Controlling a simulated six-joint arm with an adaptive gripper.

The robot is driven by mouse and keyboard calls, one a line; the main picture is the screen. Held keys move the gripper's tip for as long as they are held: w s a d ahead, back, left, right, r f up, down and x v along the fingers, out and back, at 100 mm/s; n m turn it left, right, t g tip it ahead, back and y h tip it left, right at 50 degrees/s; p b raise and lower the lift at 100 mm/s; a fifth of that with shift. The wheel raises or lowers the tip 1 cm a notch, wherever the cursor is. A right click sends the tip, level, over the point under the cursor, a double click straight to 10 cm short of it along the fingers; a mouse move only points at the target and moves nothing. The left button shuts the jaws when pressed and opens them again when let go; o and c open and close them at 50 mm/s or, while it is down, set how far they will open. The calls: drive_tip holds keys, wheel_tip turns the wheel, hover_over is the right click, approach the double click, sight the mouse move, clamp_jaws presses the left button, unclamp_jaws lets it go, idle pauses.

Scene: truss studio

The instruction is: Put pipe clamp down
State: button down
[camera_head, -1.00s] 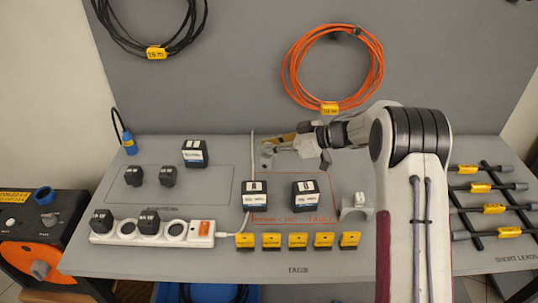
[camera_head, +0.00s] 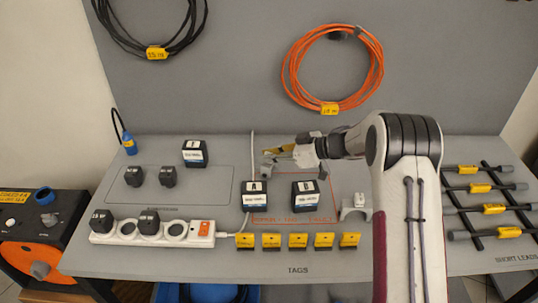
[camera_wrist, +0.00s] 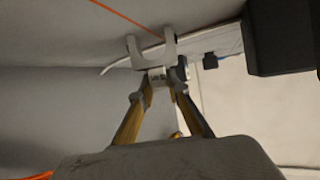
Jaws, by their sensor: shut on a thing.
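My gripper (camera_head: 280,152), with yellow-sided fingers, reaches left from the arm over the back middle of the grey table. In the wrist view my gripper (camera_wrist: 165,88) is shut on a pale grey pipe clamp (camera_wrist: 160,76) with a small label and two prongs pointing away from the fingers. In the head view the held clamp (camera_head: 268,162) is small and partly hidden by the fingers. Whether it touches the table cannot be told.
Boxes A (camera_head: 255,195) and B (camera_head: 305,195) stand by a red outline (camera_head: 337,195). A white cradle-shaped piece (camera_head: 356,208) stands right of it. A white power strip (camera_head: 200,232) with plugs lies front left. Yellow tags (camera_head: 298,241) line the front. A cable (camera_head: 252,150) runs close by.

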drive_tip(key=shift+f, duration=0.1)
drive_tip(key=c, duration=1.9)
unclamp_jaws()
drive_tip(key=shift+r, duration=0.2)
drive_tip(key=v, duration=1.2)
drive_tip(key=shift+f, duration=0.1)
